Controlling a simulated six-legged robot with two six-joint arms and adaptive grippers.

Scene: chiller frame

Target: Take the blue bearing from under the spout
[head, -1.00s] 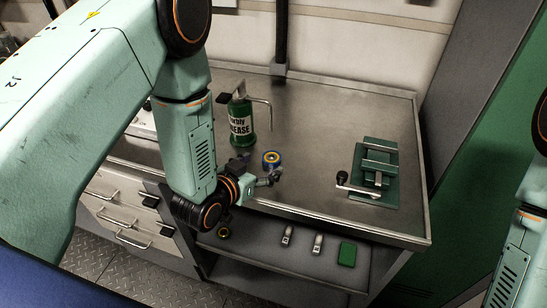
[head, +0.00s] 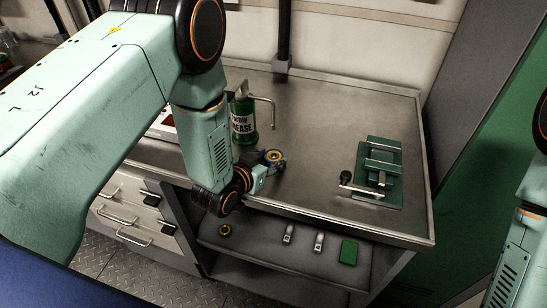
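The blue bearing (head: 273,155), a small blue ring with a yellowish centre, lies on the steel bench top in front of the green grease can (head: 243,124). The can's thin spout (head: 271,108) bends down on the side above the bearing. My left gripper (head: 271,163) is at the bearing, with its fingers close to the near side and edges of the ring. The fingers are small and dark here, so I cannot tell whether they grip it. My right gripper is out of view; only part of my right arm shows at the right edge.
A green vise-like fixture (head: 380,172) with a crank stands on the bench's right. The bench middle is clear.

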